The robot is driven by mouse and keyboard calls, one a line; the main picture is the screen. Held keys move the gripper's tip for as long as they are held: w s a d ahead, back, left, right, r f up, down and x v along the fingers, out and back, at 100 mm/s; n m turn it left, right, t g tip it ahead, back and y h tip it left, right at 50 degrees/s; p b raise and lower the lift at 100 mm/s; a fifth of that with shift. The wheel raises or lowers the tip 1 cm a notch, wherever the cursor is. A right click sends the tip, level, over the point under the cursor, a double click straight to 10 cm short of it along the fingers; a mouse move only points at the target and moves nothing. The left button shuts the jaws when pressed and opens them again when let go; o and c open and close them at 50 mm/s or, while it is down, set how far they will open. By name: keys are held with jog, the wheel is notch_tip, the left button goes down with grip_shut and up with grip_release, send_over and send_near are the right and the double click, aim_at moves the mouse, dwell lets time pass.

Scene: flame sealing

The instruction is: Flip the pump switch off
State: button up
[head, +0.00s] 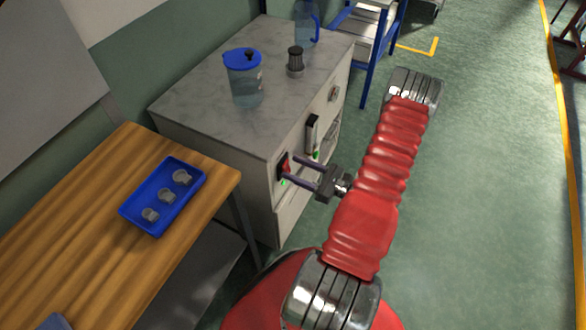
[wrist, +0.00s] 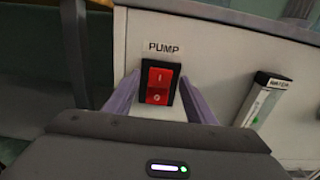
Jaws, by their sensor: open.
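The pump switch (wrist: 160,84) is a red rocker in a black frame on the pale cabinet front, under a label reading PUMP (wrist: 163,48). It carries an I mark above and an O mark below; I cannot tell which half is pressed. In the head view the switch (head: 283,164) is small, with a green light just below it. My gripper (head: 290,170) is open and empty in front of the cabinet, its fingers pointing at the panel. In the wrist view the fingers stand left and right of the switch; whether they touch the panel is unclear.
A WATER gauge (wrist: 268,99) is right of the switch. On the cabinet top (head: 200,97) stand a blue-lidded jug (head: 245,82) and a dark-topped metal piece (head: 295,62). A wooden table (head: 75,225) with a blue tray (head: 151,228) is left. Green floor lies open right.

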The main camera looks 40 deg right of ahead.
jog(key=shift+w+a, duration=0.2)
jog(key=shift+w, duration=0.3)
jog(key=shift+c, duration=0.4)
jog(key=c, duration=1)
jog(key=shift+o, duration=0.2)
